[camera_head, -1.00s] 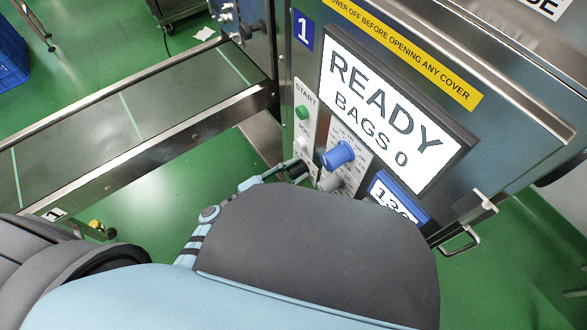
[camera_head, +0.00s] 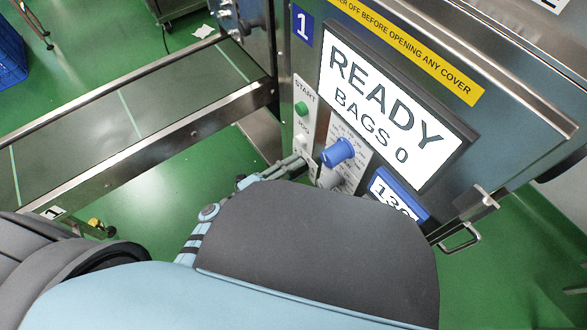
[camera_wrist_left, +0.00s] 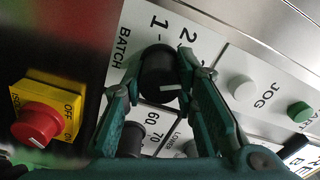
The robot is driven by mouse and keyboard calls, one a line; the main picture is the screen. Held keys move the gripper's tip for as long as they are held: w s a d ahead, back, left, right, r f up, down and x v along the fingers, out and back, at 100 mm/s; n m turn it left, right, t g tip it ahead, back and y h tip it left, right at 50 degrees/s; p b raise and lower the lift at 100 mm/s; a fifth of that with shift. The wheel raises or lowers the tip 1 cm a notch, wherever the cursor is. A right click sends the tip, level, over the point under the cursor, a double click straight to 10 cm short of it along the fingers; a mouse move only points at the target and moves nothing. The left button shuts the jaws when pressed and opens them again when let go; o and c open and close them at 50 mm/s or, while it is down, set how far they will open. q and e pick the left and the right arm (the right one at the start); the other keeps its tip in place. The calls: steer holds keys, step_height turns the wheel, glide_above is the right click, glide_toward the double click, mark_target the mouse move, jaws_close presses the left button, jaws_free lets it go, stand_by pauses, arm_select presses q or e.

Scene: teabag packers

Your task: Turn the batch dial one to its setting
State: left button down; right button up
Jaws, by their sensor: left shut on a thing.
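In the left wrist view, the batch dial (camera_wrist_left: 159,76) is a black round knob with a white mark on its face. It stands on a white panel with "BATCH" and the numbers 1 and 2 printed beside it. My left gripper (camera_wrist_left: 163,62) has one finger on each side of the dial and is shut on it. In the head view, the left gripper (camera_head: 290,166) reaches the lower part of the machine's control panel, and I cannot make out the dial there. My right gripper is not in view.
Another black knob (camera_wrist_left: 132,138) sits close below. In the head view are a blue knob (camera_head: 338,152), a green start button (camera_head: 301,108) and a screen reading "READY" (camera_head: 390,110).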

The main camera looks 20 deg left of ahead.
arm_select(q)
steer(key=shift+f+m, duration=0.1)
steer(key=shift+m, duration=0.3)
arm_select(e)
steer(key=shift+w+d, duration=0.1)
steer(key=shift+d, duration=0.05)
arm_select(q)
steer(key=shift+m, duration=0.3)
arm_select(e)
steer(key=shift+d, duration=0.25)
arm_select(q)
steer(key=c, duration=1.3)
jaws_free()
steer(key=shift+s+a, duration=0.15)
steer(key=v, duration=1.1)
steer(key=shift+s+a, duration=0.15)
steer(key=shift+s, duration=0.15)
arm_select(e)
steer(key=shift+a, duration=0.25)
